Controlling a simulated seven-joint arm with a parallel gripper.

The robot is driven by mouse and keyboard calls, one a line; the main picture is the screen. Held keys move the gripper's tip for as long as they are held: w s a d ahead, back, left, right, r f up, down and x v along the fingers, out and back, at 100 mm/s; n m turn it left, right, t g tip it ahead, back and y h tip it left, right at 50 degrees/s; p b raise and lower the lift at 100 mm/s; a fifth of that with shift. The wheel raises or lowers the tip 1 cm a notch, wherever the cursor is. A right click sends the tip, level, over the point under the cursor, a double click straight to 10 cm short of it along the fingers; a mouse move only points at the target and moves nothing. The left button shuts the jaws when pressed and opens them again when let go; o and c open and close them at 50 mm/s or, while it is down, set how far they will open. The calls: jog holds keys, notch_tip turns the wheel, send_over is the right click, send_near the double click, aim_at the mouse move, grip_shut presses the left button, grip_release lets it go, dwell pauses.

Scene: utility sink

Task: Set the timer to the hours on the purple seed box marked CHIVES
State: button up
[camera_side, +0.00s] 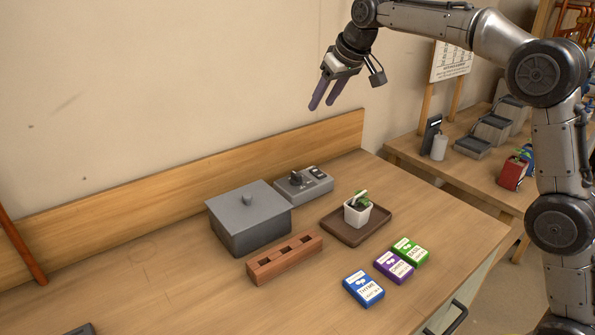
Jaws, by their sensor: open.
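The grey timer (303,184) sits on the bench near the backboard, with a dark knob and a small dark panel on top; its setting is too small to read. The purple seed box (393,267) lies flat near the front right of the bench, between a blue box (363,288) and a green box (410,251). Its white label shows, but the hours are too small to read. My gripper (322,108) is open and empty, high above the bench in front of the wall, above and slightly right of the timer.
A grey lidded bin (250,228) stands directly left of the timer. A brick-red block with square holes (284,259) lies before it. A brown tray (376,231) holds a white plant pot (357,211). The bench's left side is mostly clear.

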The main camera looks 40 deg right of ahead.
jog(key=w+x, duration=0.1)
jog(key=x, duration=0.7)
jog(key=g, duration=0.2)
send_near(296, 173)
jog(key=x, duration=0.8)
jog(key=shift+f, duration=0.25)
grip_shut()
